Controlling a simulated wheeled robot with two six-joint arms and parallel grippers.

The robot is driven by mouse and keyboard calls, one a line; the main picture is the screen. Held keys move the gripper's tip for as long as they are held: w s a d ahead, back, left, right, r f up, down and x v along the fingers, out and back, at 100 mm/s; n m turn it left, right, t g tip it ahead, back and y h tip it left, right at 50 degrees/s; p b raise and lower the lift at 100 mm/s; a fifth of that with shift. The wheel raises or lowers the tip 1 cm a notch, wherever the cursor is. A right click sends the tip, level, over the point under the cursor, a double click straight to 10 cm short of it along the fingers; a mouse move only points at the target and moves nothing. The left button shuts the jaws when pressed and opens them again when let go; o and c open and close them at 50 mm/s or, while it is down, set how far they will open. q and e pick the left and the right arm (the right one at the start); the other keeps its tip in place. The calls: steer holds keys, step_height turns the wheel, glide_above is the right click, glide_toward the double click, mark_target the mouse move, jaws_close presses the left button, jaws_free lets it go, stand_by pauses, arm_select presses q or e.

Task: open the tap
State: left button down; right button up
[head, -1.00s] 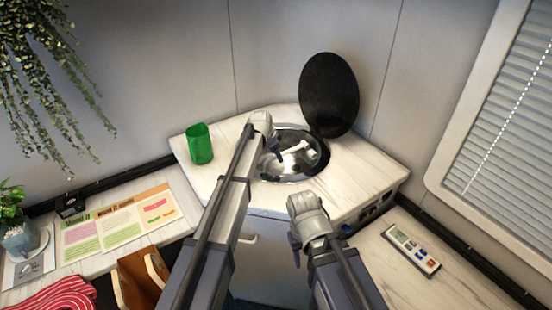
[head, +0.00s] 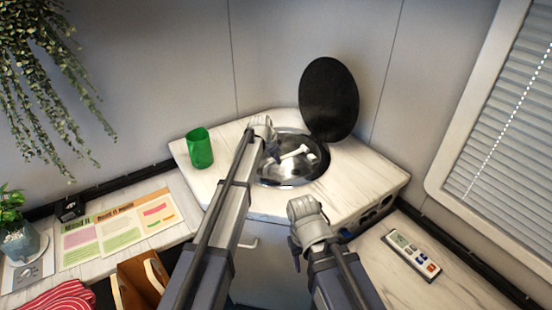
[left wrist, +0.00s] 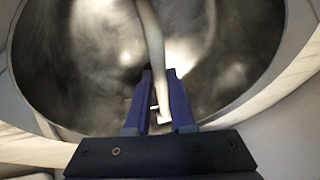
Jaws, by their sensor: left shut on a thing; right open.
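The white tap (head: 295,153) shows over the round metal sink (head: 312,172) in the head view. In the left wrist view the tap (left wrist: 152,40) is a slim pale bar running down from the top edge to between my fingers. My left gripper (head: 276,153) is over the left part of the sink, partly hidden by its own wrist. In the left wrist view the left gripper (left wrist: 159,95) is shut on the tap near its lower end. My right gripper (head: 296,258) is open and empty, in front of the counter and apart from the tap.
A round black lid (head: 330,98) stands upright behind the sink. A green cup (head: 200,148) stands on the counter left of the sink. A remote control (head: 412,254) lies on the right surface, and papers (head: 118,228) lie on the left one.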

stand_by(0.9)
arm_select(q)
steer(key=r+y+p, duration=0.1)
steer(key=p, duration=0.1)
steer(key=w+d+r+g+y+p, duration=0.1)
steer(key=r+p, duration=0.1)
steer(key=r+g+y+p, duration=0.1)
steer(key=r+p, duration=0.1)
steer(key=p, duration=0.1)
steer(key=shift+w+d+r, duration=0.15)
steer(key=shift+w+d, duration=0.05)
steer(key=shift+d, duration=0.1)
steer(key=shift+w+d+r+m+g+y+p, duration=0.25)
steer(key=shift+d+r+m+g+y+p, duration=0.1)
steer(key=shift+r+g+y+p, duration=0.2)
steer(key=shift+w+d+r+g+y+p, duration=0.35)
steer(key=shift+d+r+g+y+p, duration=0.25)
steer(key=shift+r+y, duration=0.2)
steer(key=c, duration=0.8)
jaws_free()
steer(key=shift+o, duration=0.2)
steer(key=shift+s+r, duration=0.1)
